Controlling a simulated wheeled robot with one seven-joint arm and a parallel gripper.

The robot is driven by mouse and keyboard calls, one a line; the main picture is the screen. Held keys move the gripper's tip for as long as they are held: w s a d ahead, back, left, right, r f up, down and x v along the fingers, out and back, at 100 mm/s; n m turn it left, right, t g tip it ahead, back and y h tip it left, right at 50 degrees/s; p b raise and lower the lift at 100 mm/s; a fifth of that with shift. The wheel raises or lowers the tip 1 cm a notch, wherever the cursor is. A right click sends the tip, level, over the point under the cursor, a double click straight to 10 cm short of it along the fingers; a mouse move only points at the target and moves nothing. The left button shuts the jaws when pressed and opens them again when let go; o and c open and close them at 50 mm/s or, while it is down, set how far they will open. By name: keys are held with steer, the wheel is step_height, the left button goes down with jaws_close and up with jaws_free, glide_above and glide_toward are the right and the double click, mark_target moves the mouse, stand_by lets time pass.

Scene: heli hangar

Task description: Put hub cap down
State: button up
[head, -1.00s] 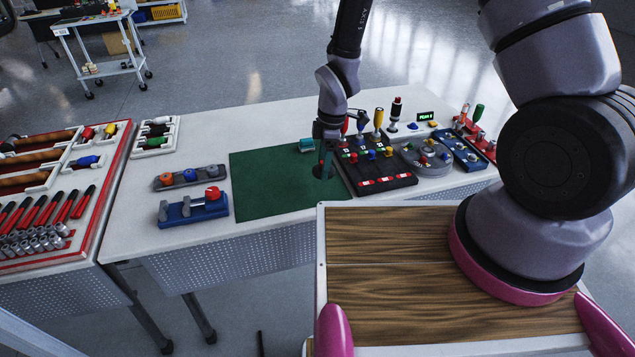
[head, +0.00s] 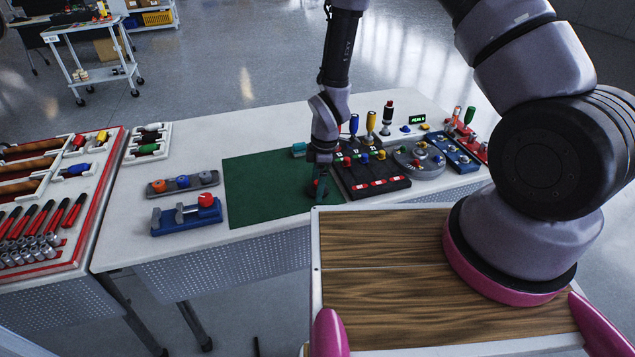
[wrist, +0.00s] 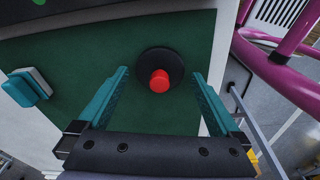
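The hub cap, a black disc (wrist: 150,64) with a red knob (wrist: 159,81), lies on the green mat (wrist: 80,40) in the wrist view. It sits between the two teal fingers of my gripper (wrist: 161,73), which are spread apart with a visible gap on each side of the disc. In the head view my gripper (head: 318,184) points down over the right part of the green mat (head: 255,195). The hub cap is mostly hidden there behind the fingers.
A teal block (head: 299,149) lies at the mat's back edge. A black button panel (head: 372,182) stands close to its right. A blue fixture with a red knob (head: 187,217) and a grey rack (head: 182,184) stand left. The mat's left half is clear.

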step_height(320, 180, up, 12)
steer(key=d, duration=0.1)
steer(key=shift+d+r, duration=0.2)
steer(key=shift+d, duration=0.05)
steer(key=d+r+m+t, duration=0.1)
steer(key=d+r+m, duration=0.3)
steer(key=r, duration=0.4)
steer(key=w+d+r+m+t, duration=0.1)
steer(key=d+r+m, duration=0.25)
steer(key=r, duration=0.45)
steer(key=d+r+m+t, duration=0.1)
steer(key=d+r+m, duration=0.35)
steer(key=r, duration=0.35)
steer(key=s+d+r+m+t, duration=0.2)
steer(key=s+d+r+m, duration=0.2)
steer(key=s+r+m, duration=0.1)
steer(key=s+d+r+m+t, duration=0.2)
steer(key=s+d+r+m, duration=0.3)
steer(key=s+r, duration=0.3)
steer(key=shift+s+d+r+m+y, duration=0.15)
steer(key=shift+r+m+y, duration=0.15)
steer(key=shift+r+m, duration=0.4)
